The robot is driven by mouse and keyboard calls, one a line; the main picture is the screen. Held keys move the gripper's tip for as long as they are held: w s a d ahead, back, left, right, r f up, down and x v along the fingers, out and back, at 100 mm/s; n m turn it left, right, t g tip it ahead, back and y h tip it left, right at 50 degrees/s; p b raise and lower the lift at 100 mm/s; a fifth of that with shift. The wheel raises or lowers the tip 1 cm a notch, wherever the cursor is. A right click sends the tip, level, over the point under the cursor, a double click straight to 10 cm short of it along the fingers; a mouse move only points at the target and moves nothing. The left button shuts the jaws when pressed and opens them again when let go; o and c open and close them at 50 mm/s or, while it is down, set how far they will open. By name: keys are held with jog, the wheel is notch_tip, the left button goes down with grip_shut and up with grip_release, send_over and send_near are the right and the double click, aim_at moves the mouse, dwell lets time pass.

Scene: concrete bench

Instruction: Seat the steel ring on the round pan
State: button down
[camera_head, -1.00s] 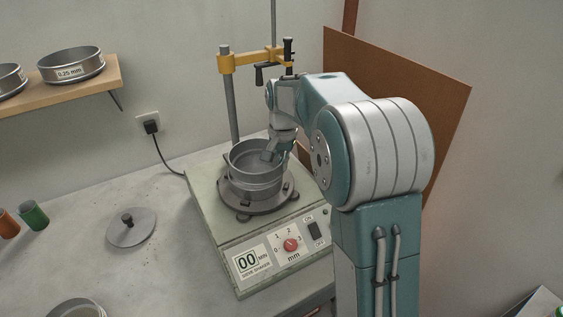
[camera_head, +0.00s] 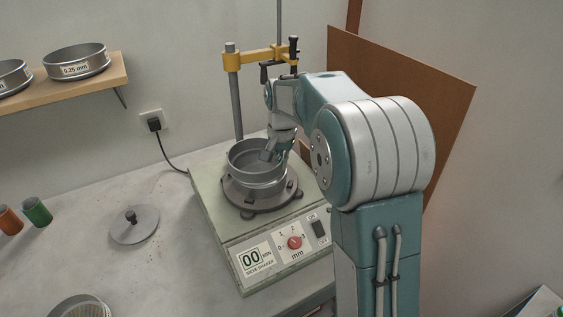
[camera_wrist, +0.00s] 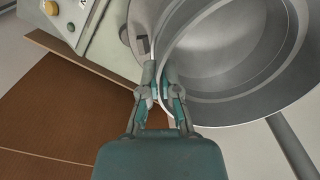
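The steel ring (camera_head: 246,168) is an open grey cylinder, roughly level, over the round pan on the shaker's plate. The round pan (camera_head: 257,188) shows only as a narrow band below the ring; whether the two fully touch all round I cannot tell. My gripper (camera_head: 270,154) is at the ring's right side, pointing down. In the wrist view, my gripper's two fingers (camera_wrist: 163,82) are closed on the wall of the ring (camera_wrist: 184,38), one on each side. The grey floor inside the ring is visible there.
The sieve shaker (camera_head: 228,240) carries a post with a yellow clamp arm (camera_head: 258,58) behind the ring. A lid (camera_head: 134,224) with a black knob lies left on the bench. Orange and green cups (camera_head: 37,212) stand far left. A brown board (camera_head: 400,85) leans behind my arm.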

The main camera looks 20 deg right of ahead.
jog(key=shift+d+f, duration=0.15)
jog(key=shift+f, duration=0.4)
dwell(0.4)
jog(key=c, duration=0.7)
grip_release()
notch_tip(320, 180, up, 12)
jog(key=shift+f, duration=0.1)
